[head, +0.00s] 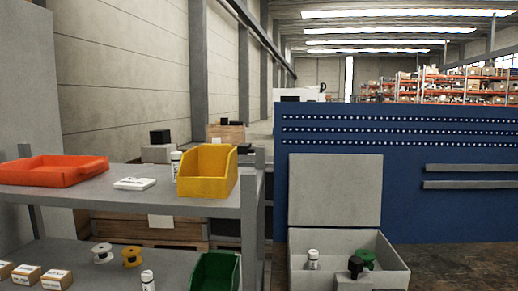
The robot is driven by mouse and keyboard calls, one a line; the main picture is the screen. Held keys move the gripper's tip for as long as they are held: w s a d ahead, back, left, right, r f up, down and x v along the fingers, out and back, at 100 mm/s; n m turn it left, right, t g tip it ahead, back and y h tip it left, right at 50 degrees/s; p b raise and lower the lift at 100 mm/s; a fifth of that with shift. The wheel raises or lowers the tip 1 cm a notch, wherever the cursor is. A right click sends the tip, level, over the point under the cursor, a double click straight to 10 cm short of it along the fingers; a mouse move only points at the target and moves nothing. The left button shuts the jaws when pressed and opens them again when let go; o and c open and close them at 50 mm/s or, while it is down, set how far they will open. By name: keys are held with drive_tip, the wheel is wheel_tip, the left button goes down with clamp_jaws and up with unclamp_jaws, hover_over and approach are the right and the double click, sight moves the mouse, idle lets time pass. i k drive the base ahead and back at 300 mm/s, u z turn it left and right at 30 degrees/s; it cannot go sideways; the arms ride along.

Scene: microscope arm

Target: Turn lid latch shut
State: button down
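A light grey box (394,266) stands at the lower right, cut off by the bottom edge of the head view. Its flat grey lid (335,190) stands upright at the back, so the box is open. No latch can be made out on the lid or box. My gripper is not seen in this view.
In the box are a white-capped bottle (312,260), a green item (366,258) and a dark knobbed item (355,268). On the left, a grey shelf (110,201) holds an orange tray (50,172) and a yellow bin (205,174). A blue panel (440,225) stands behind the box.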

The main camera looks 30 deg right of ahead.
sight(355, 264)
drive_tip(key=u, duration=0.85)
drive_tip(key=k, duration=1)
drive_tip(key=z, duration=1.55)
drive_tip(key=i, duration=0.4)
